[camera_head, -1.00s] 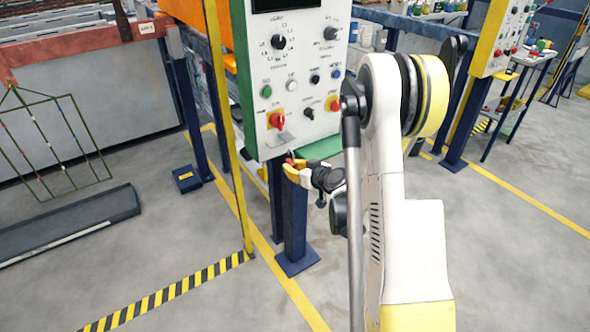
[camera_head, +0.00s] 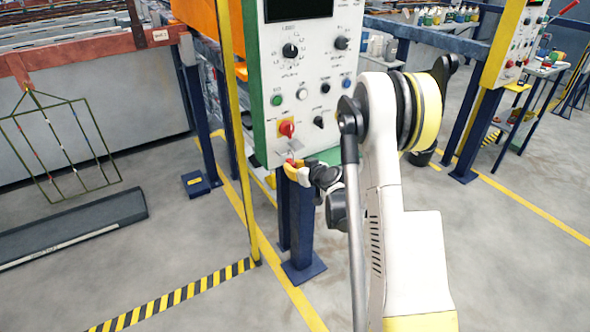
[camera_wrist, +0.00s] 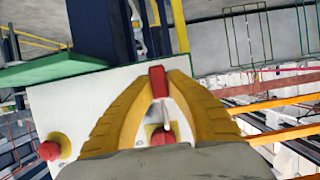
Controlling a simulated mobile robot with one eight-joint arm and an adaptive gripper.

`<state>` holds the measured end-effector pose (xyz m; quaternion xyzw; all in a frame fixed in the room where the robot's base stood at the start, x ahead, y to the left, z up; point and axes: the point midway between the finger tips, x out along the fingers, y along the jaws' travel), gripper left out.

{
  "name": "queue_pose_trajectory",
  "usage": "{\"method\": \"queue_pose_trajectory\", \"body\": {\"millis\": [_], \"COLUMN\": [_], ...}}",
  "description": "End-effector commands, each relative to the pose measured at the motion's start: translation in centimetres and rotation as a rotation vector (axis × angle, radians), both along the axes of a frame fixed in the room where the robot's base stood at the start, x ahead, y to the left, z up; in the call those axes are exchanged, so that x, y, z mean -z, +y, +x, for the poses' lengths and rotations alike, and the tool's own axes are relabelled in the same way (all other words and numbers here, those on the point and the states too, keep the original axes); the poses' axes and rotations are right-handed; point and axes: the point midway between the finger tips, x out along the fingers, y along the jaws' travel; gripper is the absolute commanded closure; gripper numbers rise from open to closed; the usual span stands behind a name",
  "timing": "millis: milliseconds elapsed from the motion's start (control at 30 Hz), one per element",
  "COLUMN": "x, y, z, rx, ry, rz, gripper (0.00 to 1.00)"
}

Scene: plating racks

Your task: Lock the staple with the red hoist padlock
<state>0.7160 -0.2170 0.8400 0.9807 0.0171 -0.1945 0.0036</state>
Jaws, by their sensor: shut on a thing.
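My gripper (camera_head: 293,166) is just below the lower part of a white control panel (camera_head: 305,110) with a green edge. In the wrist view its yellow fingers (camera_wrist: 157,75) are shut on the small red padlock (camera_wrist: 158,82). A bit of red also shows at the fingertips in the head view. A metal staple or bracket (camera_head: 291,151) shows below the switch, close to the padlock. I cannot tell whether the padlock touches it.
A yellow post (camera_head: 240,130) stands left of the panel, and a blue leg (camera_head: 301,220) runs below it. A dark tray (camera_head: 70,225) and a green wire rack (camera_head: 62,145) are at the left. Grey floor in front is mostly clear.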

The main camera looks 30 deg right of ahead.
Motion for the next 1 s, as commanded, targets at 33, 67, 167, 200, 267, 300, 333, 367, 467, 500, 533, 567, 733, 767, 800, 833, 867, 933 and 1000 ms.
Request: {"method": "queue_pose_trajectory", "body": {"millis": [33, 67, 167, 200, 267, 300, 333, 367, 467, 500, 533, 567, 733, 767, 800, 833, 867, 933, 1000], "x": [0.0, 0.0, 0.0, 0.0, 0.0, 0.0, 0.0, 0.0, 0.0, 0.0, 0.0, 0.0, 0.7, 0.9, 1.1, 1.3, 1.4, 1.8, 2.2], "y": [0.0, 0.0, 0.0, 0.0, 0.0, 0.1, 0.0, 0.1, 0.1, 0.1, 0.1, 0.1, 0.1, 0.1, 0.1, 0.1, 0.1, 0.1, 0.1], "z": [0.3, 0.5, 1.0, 1.2, 1.6, 1.8, 2.0, 2.1, 2.7, 2.9, 3.1, 3.2, 3.5, 3.5, 3.5, 3.5, 3.4, 3.4, 3.4], "rx": [0.000, 0.000, 0.000, 0.000, 0.000, 0.000, -0.001, -0.001, -0.001, -0.001, -0.001, -0.001, 0.000, 0.000, 0.000, 0.000, 0.000, 0.000, 0.000], "ry": [0.000, 0.000, 0.000, 0.000, 0.000, 0.000, 0.000, 0.000, 0.000, 0.000, 0.000, 0.000, 0.000, 0.000, 0.000, 0.000, 0.000, 0.000, 0.000], "rz": [0.000, 0.000, 0.000, 0.001, 0.001, 0.001, 0.001, 0.001, 0.001, 0.000, 0.000, 0.000, 0.000, 0.000, 0.001, 0.001, 0.001, 0.001, 0.001], "gripper": [1.00, 1.00, 1.00, 1.00, 1.00, 1.00, 1.00, 1.00, 1.00, 1.00, 1.00, 1.00, 1.00, 1.00, 1.00, 1.00, 1.00, 1.00, 1.00]}}
